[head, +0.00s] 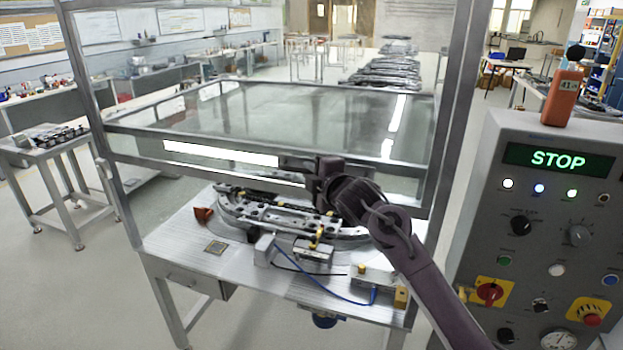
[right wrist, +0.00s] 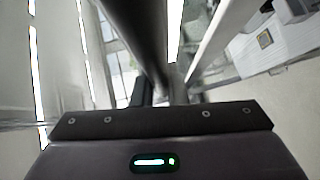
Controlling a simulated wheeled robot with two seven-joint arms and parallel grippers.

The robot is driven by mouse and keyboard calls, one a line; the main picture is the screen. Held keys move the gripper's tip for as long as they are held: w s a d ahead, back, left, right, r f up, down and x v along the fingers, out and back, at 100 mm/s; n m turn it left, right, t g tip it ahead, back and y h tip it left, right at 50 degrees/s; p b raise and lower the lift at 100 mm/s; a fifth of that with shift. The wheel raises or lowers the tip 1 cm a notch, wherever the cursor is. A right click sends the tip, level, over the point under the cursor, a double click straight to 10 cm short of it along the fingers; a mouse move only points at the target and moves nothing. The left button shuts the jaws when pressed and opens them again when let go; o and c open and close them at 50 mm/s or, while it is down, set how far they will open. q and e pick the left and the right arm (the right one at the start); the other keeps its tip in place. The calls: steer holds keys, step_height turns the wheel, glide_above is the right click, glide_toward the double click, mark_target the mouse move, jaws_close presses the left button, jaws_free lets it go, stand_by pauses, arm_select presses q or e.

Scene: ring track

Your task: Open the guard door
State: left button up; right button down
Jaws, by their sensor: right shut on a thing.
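The guard door (head: 270,115) is a clear panel in a grey metal frame, set between two uprights. Its lower rail lies in front of and above the ring track (head: 285,215) in the head view, with the track visible below it. My right gripper (head: 318,182) is at the door's lower rail, right of the middle. It is shut on a dark round bar (right wrist: 136,35), which looks like the door handle; the fingers hide part of it. The bar also runs between the fingers (right wrist: 160,92) in the right wrist view. My left gripper is not in view.
A control panel (head: 545,230) with a green STOP display stands close at right, with an orange device (head: 563,97) on top. The station's worktop (head: 190,240) carries small fixtures and a blue cable (head: 320,287). A small side table (head: 48,155) stands at left. Floor is clear at lower left.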

steer(key=shift+r, duration=0.15)
steer(key=c, duration=1.7)
jaws_free()
steer(key=shift+s+d+f, duration=0.1)
steer(key=shift+s+f, duration=0.1)
steer(key=shift+s, duration=0.05)
steer(key=b+v, duration=0.3)
steer(key=v, duration=0.4)
steer(key=shift+s+r, duration=0.15)
